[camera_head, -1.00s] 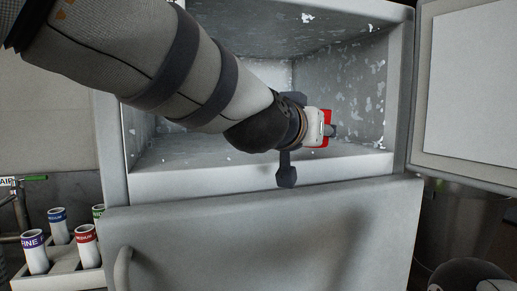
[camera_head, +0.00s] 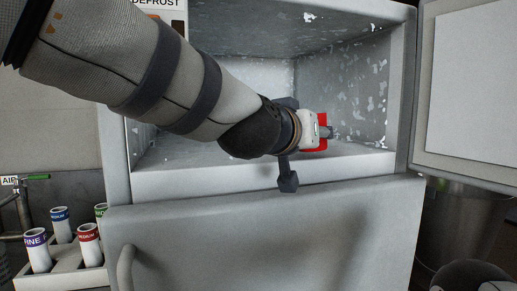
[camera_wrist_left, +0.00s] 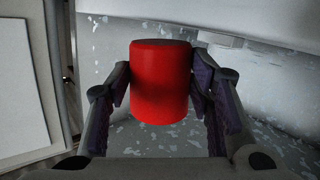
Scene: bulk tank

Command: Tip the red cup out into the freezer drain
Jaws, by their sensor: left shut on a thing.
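The red cup (camera_wrist_left: 160,85) is between the two fingers of my left gripper (camera_wrist_left: 162,88) in the left wrist view, and the gripper is shut on it. In the head view only a bit of red cup (camera_head: 322,119) shows past my wrist. The gripper (camera_head: 326,132) is inside the open freezer (camera_head: 345,164), above its floor, toward the right wall. I cannot tell which end of the cup is open or whether it holds anything. I cannot make out the drain. My right gripper is not in view.
Frost patches cover the freezer's walls. Its door (camera_head: 478,85) stands open at the right. A closed lower front with a handle (camera_head: 126,268) is below the opening. A rack (camera_head: 75,279) of labelled tubes stands at the lower left. A metal bin (camera_head: 455,220) is at the right.

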